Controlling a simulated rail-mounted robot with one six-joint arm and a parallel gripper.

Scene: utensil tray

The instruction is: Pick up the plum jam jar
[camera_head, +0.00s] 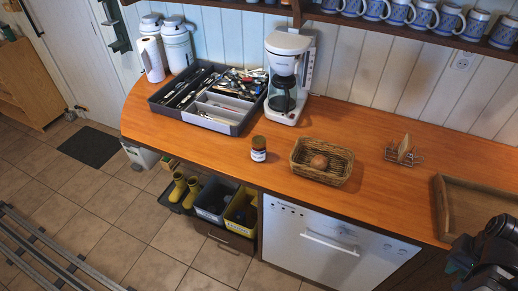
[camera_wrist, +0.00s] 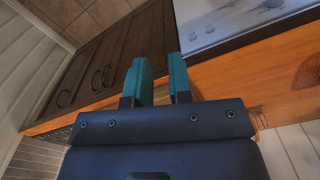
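The plum jam jar (camera_head: 258,149) is a small dark jar with a brown lid and a pale label. It stands upright on the wooden counter (camera_head: 380,205), near the front edge and just left of a wicker basket. It is not visible in the wrist view. My gripper (camera_wrist: 158,74) shows two teal fingers with an empty gap between them. It is near the counter's front edge in the wrist view, away from the jar. A dark part of my arm shows at the lower right of the head view; the fingertips cannot be made out there.
The wicker basket (camera_head: 336,178) holds a round brown item. Behind the jar are a grey utensil tray (camera_head: 171,114) and a coffee maker (camera_head: 300,60). A wire rack (camera_head: 391,156) and a wooden tray (camera_head: 443,210) stand to the right. Counter around the jar's left is clear.

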